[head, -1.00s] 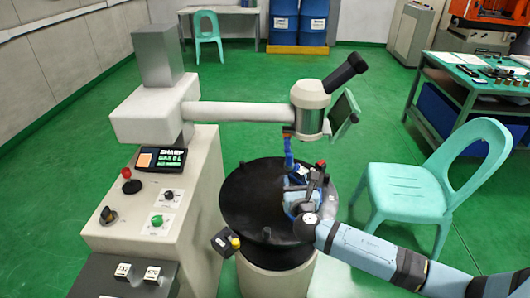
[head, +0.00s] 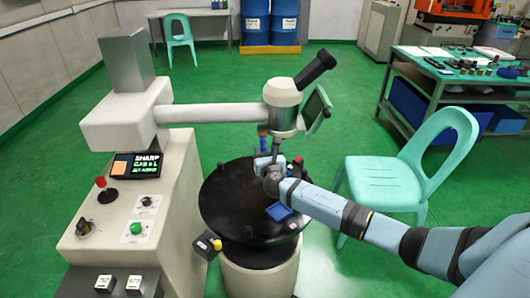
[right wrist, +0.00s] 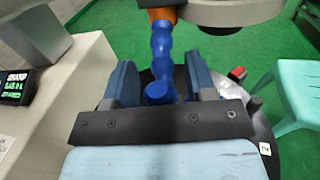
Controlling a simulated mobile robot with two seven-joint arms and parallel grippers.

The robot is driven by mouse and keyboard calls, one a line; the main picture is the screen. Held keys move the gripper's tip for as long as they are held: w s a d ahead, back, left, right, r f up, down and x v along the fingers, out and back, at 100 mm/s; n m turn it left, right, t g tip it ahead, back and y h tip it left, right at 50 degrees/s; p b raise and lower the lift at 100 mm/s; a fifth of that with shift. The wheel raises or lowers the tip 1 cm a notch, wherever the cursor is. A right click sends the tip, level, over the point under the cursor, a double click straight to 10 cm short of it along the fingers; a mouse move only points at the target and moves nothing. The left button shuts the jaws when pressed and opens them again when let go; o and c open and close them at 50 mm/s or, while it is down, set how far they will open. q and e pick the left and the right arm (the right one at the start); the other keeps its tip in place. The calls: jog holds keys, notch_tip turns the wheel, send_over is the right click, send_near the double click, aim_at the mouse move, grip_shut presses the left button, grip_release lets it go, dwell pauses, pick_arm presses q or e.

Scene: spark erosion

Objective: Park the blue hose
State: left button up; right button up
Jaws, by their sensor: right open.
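The blue hose (head: 262,131) is a short segmented hose hanging below the machine's round head, over the black round table (head: 225,195). In the right wrist view the hose (right wrist: 161,45) runs down from an orange fitting (right wrist: 160,14). My right gripper (head: 264,160) is at the hose's lower part in the head view. In the right wrist view its two blue fingers (right wrist: 160,80) are open, one on each side of the hose, with gaps visible. The hose's lower end is partly hidden behind the gripper in the head view. My left gripper is not in view.
A blue square tray (head: 279,211) lies on the black table under my right arm. The control cabinet (head: 135,205) stands left. The machine's horizontal arm (head: 215,113) passes above the table. A turquoise chair (head: 385,180) stands right, near my arm.

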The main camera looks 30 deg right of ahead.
grip_shut()
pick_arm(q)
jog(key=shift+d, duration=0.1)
